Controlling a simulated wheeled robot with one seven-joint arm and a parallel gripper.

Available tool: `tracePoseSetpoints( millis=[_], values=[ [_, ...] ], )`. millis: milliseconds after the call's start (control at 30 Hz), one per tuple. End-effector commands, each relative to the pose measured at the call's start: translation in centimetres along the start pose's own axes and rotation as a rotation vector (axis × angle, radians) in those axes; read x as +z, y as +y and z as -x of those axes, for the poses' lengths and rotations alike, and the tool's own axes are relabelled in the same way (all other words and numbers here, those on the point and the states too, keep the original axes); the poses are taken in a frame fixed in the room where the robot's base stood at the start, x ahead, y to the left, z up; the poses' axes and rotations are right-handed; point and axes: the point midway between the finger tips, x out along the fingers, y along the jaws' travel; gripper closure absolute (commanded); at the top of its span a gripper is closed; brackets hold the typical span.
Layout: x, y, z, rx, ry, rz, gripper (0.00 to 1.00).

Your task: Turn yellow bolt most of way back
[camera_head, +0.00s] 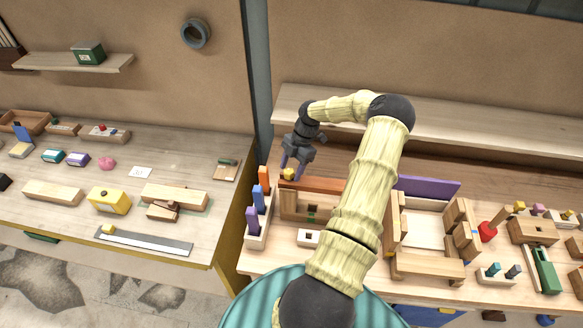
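A small yellow piece that looks like the yellow bolt (288,174) shows at the left end of a reddish-brown board, on the right-hand bench. My gripper (291,168) points down right over it. Its two purplish fingers are spread, one on each side of the bolt's top as seen here. The view is too small to tell whether they touch or grip it. The bolt's lower part and its thread are hidden. My arm covers the middle of the bench.
A wooden rack with orange, blue and purple blocks (259,197) stands just left of the bolt. A wooden frame (392,217) and a purple board (428,187) lie right of my arm. A wall shelf (470,133) runs behind. Smaller pieces crowd the far right.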

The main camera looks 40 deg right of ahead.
Motion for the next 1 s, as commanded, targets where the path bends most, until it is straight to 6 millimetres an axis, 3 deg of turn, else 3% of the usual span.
tracePoseSetpoints(
  millis=[267,800,1000],
  values=[
    [0.1,0.0,1.0,0.001,-0.003,-0.001,0.44],
    [0.1,0.1,10.5,0.001,-0.003,-0.001,0.44],
    [0.0,0.1,12.0,0.001,0.0,-0.001,0.44]
  ],
)
